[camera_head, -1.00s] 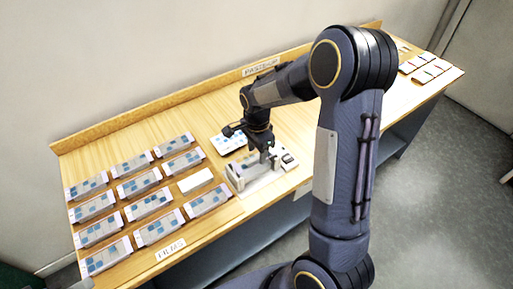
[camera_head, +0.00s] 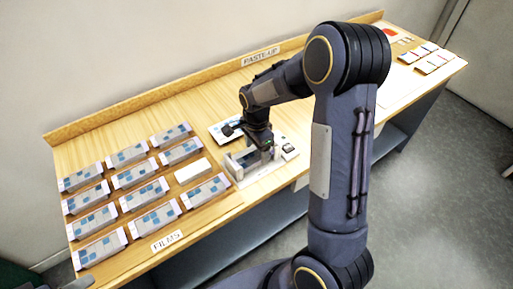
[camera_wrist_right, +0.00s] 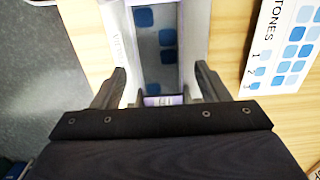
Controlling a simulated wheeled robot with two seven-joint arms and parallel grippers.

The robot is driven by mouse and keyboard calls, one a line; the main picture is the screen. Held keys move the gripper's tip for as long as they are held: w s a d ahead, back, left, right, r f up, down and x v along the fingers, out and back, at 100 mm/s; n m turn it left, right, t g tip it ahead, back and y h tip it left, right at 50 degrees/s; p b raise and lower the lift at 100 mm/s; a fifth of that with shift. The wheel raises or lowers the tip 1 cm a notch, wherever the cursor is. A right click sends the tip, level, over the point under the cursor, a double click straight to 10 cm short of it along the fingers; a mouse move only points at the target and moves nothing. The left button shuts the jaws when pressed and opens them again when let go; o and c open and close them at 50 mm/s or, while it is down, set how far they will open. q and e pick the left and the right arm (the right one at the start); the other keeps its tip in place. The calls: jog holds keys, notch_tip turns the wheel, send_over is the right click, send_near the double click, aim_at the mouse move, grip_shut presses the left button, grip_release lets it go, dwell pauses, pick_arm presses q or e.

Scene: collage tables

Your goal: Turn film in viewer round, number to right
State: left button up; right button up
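The viewer (camera_head: 240,178) is a pale tray-like stand at the front middle of the table. My right gripper (camera_head: 263,156) is right above it and points down. In the right wrist view a grey film (camera_wrist_right: 157,60) with blue squares lies between the viewer's pale walls (camera_wrist_right: 118,25). The film's near end carries a small lilac label (camera_wrist_right: 163,100); its number cannot be read. The fingers of my right gripper (camera_wrist_right: 160,86) are apart, one on each side of the film, with gaps visible. My left gripper is not in view.
Several films (camera_head: 133,177) lie in rows at the left, by a blank white block (camera_head: 192,171). A TONES card (camera_wrist_right: 285,45) lies close beside the viewer. A small dark item (camera_head: 289,149) is at the viewer's right end. Cards (camera_head: 432,58) lie at the far right.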

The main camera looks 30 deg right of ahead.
notch_tip(320, 180, up, 7)
jog(key=shift+f, duration=0.15)
jog(key=shift+r, duration=0.55)
dwell(0.4)
jog(key=s+a+r+n+t+y, duration=0.1)
jog(key=s+a+r+n+t, duration=0.1)
jog(key=s+n, duration=0.3)
jog(key=s+a+r+n+t+y, duration=0.1)
jog(key=s+a+r+n, duration=0.2)
jog(key=s, duration=0.6)
jog(key=s+a+r+n+t+y, duration=0.1)
jog(key=s+a+r+n+t, duration=0.1)
jog(key=s+n, duration=0.5)
jog(key=shift+s+a+r+n+t+y, duration=0.1)
jog(key=shift+s+r+n+t+y, duration=0.1)
jog(key=shift+s, duration=0.1)
jog(key=shift+s+a+r+n+t+y, duration=0.1)
jog(key=shift+s+y, duration=0.1)
jog(key=shift+s, duration=0.1)
